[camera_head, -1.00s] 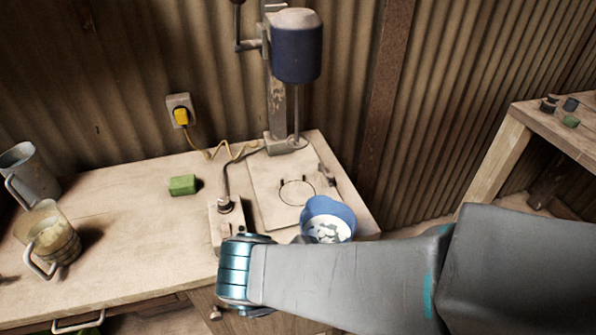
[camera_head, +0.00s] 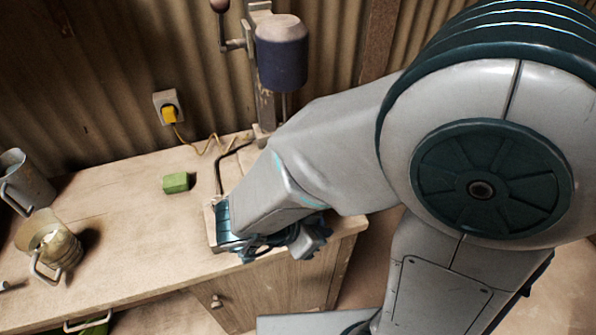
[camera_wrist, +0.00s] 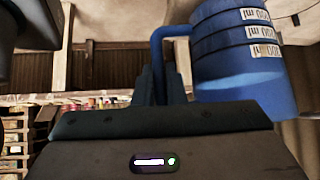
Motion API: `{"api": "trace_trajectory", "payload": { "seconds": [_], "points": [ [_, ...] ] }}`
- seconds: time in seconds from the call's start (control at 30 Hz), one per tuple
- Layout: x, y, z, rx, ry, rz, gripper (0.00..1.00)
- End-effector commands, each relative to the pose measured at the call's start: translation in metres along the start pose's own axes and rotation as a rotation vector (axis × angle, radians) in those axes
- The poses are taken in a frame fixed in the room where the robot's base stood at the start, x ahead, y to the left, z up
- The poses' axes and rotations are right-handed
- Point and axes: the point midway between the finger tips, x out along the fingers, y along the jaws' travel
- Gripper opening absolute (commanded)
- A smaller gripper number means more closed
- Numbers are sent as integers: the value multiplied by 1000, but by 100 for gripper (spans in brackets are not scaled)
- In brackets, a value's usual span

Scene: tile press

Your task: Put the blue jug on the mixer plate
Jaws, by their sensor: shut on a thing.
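The blue jug (camera_wrist: 240,70) shows in the wrist view at the upper right, with white labels on its side. My gripper (camera_wrist: 161,78) is shut on its handle (camera_wrist: 170,34). In the head view the jug is hidden behind my arm. The mixer, with a dark blue motor (camera_head: 282,52) on a metal post, stands at the back of the bench. Its plate is hidden by my arm in the head view, so I cannot tell whether the jug is over it or touching it.
A green block (camera_head: 176,182) lies on the bench (camera_head: 125,220). A grey jug (camera_head: 27,178) and a dirty, yellowish jug (camera_head: 50,240) stand at the left. A yellow plug (camera_head: 169,114) and cable are at the wall. The bench's left middle is clear.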

Motion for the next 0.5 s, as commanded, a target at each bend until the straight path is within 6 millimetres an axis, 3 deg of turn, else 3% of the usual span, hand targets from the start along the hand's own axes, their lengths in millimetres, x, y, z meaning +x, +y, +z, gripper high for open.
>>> {"api": "trace_trajectory", "payload": {
  "seconds": [0.37,0.5],
  "points": [
    [0,-23,-6,-1,1,0,0],
    [7,-46,-6,3,0,0,0]
  ]
}}
